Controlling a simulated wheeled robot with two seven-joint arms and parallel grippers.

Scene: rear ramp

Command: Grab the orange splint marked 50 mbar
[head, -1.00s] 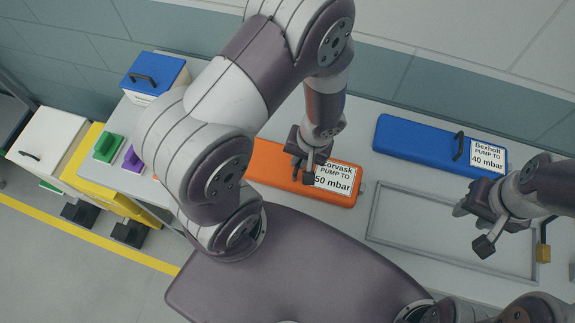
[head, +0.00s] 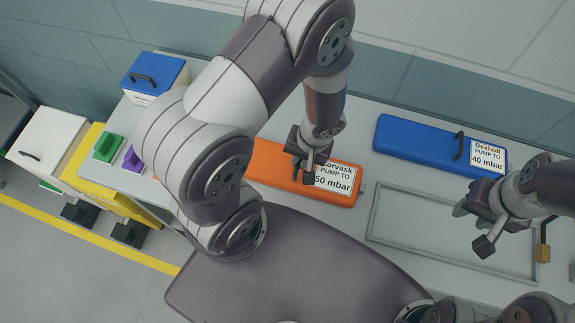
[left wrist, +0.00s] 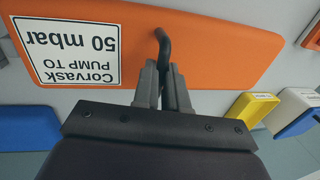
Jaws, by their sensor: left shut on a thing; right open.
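The orange splint (head: 270,163) lies on the grey bench, with a white label reading Corvask, pump to 50 mbar. It also shows in the left wrist view (left wrist: 215,50), label upside down at the left. My left gripper (head: 303,172) is over the splint beside its label and is shut on the splint's dark handle (left wrist: 163,45). My left gripper's fingers (left wrist: 162,80) reach up to the handle in the left wrist view. My left arm hides part of the splint in the head view. My right gripper (head: 475,228) is open and empty above the bench's right side.
A blue splint (head: 420,140) labelled Bexholt, 40 mbar, lies behind to the right. A thin rectangular frame (head: 376,210) is marked on the bench in front of it. A blue-lidded box (head: 160,70), green block (head: 108,147) and purple block (head: 132,160) stand at the left.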

